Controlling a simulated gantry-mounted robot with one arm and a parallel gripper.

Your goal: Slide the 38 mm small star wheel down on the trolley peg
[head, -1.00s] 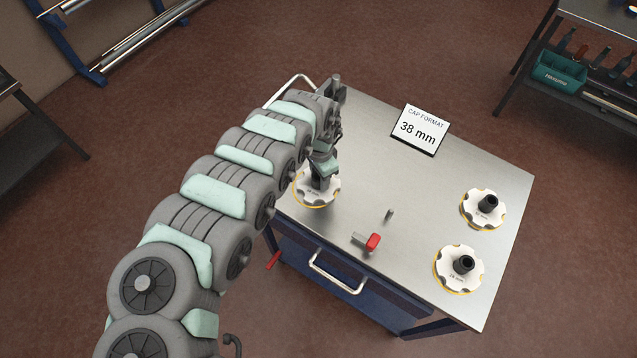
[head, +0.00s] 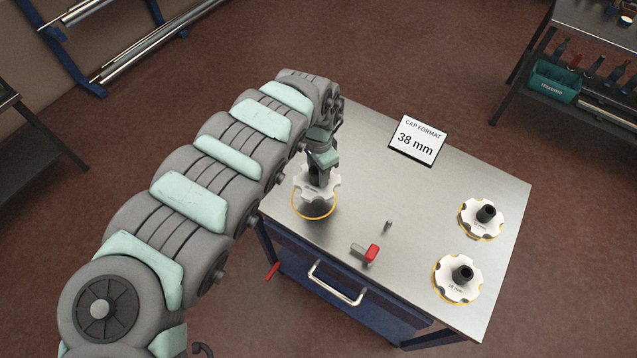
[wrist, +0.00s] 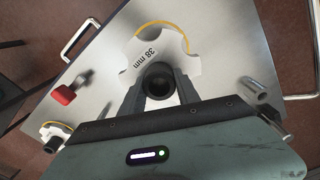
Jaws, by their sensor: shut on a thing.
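My gripper (head: 320,172) is shut on the dark hub of a white star wheel (head: 321,192), held level a little above the trolley top. In the wrist view the wheel (wrist: 158,52) reads 38 mm, and my gripper (wrist: 157,88) closes on both sides of its hub. A short metal pin (head: 388,225) stands near the middle of the trolley. A thicker metal peg (wrist: 256,88) stands to the right in the wrist view, apart from the wheel. I cannot tell which is the trolley peg.
The steel trolley top (head: 400,190) bears a 38 mm sign (head: 418,140), two more star wheels (head: 481,217) (head: 458,279) and a red-ended grey piece (head: 368,253). A drawer handle (head: 335,285) sticks out in front. The middle right of the top is clear.

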